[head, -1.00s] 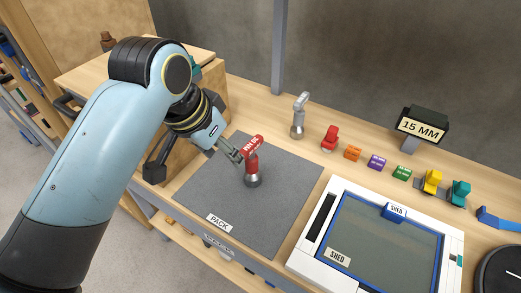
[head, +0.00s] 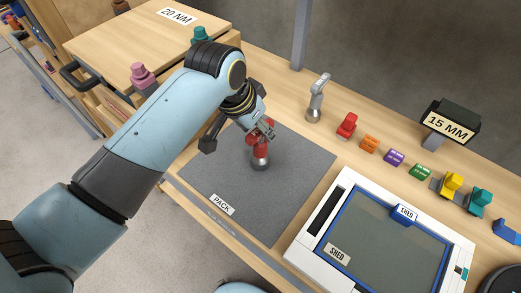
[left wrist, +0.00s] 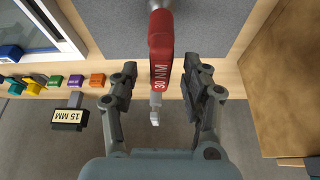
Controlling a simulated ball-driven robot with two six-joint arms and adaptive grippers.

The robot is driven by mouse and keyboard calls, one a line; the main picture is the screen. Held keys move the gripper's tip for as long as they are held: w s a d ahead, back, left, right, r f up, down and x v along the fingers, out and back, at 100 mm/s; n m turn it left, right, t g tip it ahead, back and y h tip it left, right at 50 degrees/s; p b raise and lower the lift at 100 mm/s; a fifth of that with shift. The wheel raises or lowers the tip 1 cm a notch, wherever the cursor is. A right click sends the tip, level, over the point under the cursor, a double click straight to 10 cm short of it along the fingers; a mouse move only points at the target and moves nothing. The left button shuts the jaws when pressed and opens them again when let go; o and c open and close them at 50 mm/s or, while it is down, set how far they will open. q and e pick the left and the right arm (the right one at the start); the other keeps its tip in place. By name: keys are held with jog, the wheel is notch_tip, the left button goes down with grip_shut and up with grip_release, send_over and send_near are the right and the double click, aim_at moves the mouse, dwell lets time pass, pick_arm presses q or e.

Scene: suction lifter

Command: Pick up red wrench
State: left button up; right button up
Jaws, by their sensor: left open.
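The red wrench (head: 261,153) stands upright on the grey PACK mat (head: 215,175), with a grey metal base and a red upper part. In the left wrist view the red wrench (left wrist: 160,42) shows its "30 NM" lettering. My left gripper (head: 266,130) is at the wrench's top and partly hides it in the head view. In the left wrist view its open fingers (left wrist: 161,80) lie on either side of the red part, with visible gaps. My right gripper is not in view.
The white SHED tray (head: 296,251) is right of the mat. A grey metal tool (head: 317,98) stands behind. Several coloured pieces, including a red one (head: 346,126), line the bench's back near the 15 MM sign (head: 449,122). A wooden box (head: 140,45) is at left.

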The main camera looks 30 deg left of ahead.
pick_arm(q)
jog(key=shift+x, duration=1.1)
grip_shut()
